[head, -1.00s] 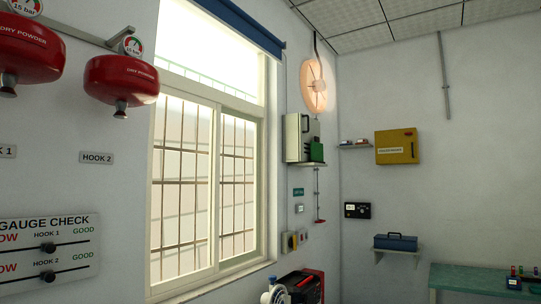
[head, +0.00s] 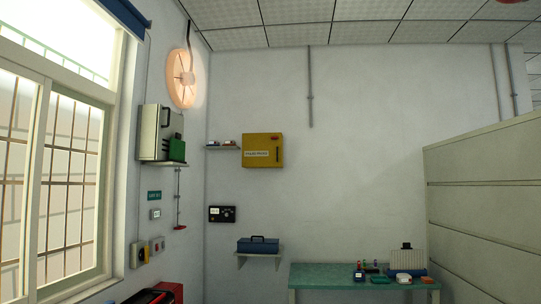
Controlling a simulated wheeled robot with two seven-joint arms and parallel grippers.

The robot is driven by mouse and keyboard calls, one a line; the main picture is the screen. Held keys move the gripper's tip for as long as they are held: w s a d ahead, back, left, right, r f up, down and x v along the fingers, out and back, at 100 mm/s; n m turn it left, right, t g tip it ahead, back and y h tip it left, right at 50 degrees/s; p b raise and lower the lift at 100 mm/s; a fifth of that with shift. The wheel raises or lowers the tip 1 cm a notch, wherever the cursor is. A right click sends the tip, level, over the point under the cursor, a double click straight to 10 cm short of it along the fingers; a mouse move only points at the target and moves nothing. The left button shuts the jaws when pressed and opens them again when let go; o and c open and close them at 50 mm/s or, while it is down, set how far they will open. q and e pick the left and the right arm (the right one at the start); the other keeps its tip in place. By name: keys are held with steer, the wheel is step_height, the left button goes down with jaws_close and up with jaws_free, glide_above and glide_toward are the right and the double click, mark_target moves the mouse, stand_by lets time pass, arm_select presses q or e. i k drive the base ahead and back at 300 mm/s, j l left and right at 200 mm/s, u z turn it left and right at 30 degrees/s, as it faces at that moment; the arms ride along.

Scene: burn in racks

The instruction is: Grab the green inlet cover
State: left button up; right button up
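No thing in view can be made out surely as the green inlet cover. A green block (head: 176,149) sits at the front of a pale wall-mounted case (head: 152,133) with a dark handle, right of the window. A small green item (head: 376,279) lies among other things on the teal-topped table (head: 310,272) at the lower right. Both are too small to identify. Neither of my grippers is in view.
A yellow cabinet (head: 262,150) and a small shelf (head: 224,148) hang on the back wall. A blue toolbox (head: 258,244) stands on a bracket shelf. A pale partition (head: 480,195) closes off the right. A red and black object (head: 155,294) is at the bottom left.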

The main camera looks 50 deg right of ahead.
mark_target(177, 151)
steer(key=i+l+z, duration=0.65)
steer(key=i, duration=0.25)
steer(key=i+l+z, duration=0.35)
steer(key=i+l, duration=0.15)
steer(key=i, duration=0.35)
